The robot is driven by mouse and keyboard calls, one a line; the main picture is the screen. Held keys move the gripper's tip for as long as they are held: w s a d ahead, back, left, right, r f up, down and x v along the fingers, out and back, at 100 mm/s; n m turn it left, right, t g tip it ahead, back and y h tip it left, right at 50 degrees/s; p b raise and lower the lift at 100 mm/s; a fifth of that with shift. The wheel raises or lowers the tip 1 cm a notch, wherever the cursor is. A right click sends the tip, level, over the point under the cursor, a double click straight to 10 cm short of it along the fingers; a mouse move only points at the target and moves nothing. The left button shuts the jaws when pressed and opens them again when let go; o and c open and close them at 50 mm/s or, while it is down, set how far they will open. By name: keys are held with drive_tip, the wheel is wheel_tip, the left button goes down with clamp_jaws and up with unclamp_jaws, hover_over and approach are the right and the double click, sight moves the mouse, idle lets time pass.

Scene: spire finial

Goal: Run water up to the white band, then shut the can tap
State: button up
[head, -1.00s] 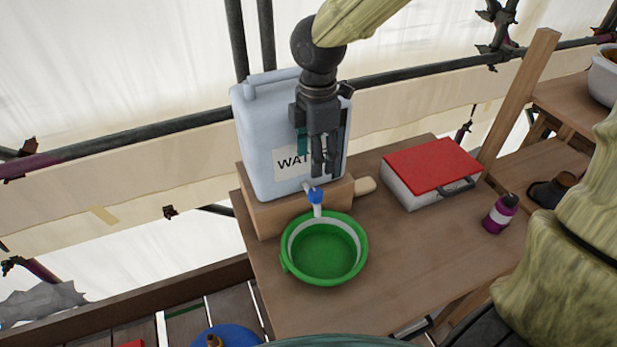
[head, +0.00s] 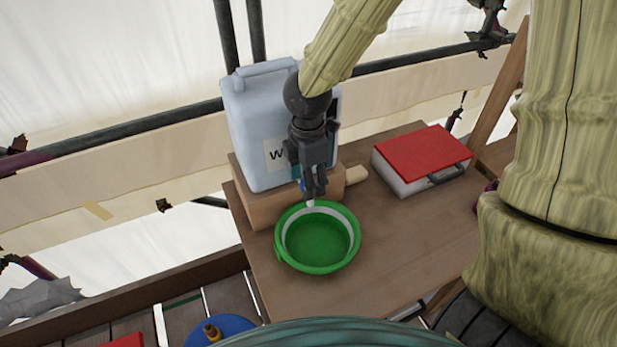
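The pale water can (head: 252,120) stands on a wooden block (head: 265,208) on the table. Its label is partly hidden by my gripper. My gripper (head: 315,192) is in front of the can, right at the tap. The blue tap handle is almost wholly hidden behind the fingers, and only the white spout tip (head: 310,204) shows below them. Whether the fingers touch or hold the handle cannot be seen. The green basin (head: 290,262) sits under the spout. A white band (head: 348,226) runs round its inner wall. No stream shows, and any water inside is hard to make out.
A red-lidded case (head: 422,158) lies on the table (head: 392,255) to the right. A wooden handle-like piece (head: 356,175) sticks out beside the block. A dark scaffold rail (head: 120,131) runs behind. A blue round thing (head: 222,328) is at the lower left. The table right of the basin is clear.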

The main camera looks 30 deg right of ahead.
drive_tip(key=shift+f, duration=0.1)
drive_tip(key=c, duration=1)
drive_tip(key=shift+m, duration=0.4)
drive_tip(key=m+p, duration=0.2)
drive_tip(key=m, duration=0.1)
drive_tip(key=shift+m, duration=0.4)
drive_tip(key=m+p, duration=0.2)
drive_tip(key=m, duration=0.2)
drive_tip(key=shift+m, duration=0.3)
drive_tip(key=m+p, duration=0.1)
drive_tip(key=m, duration=0.3)
drive_tip(key=shift+p, duration=0.35)
drive_tip(key=shift+m+p, duration=0.6)
drive_tip(key=shift+m, duration=1.8)
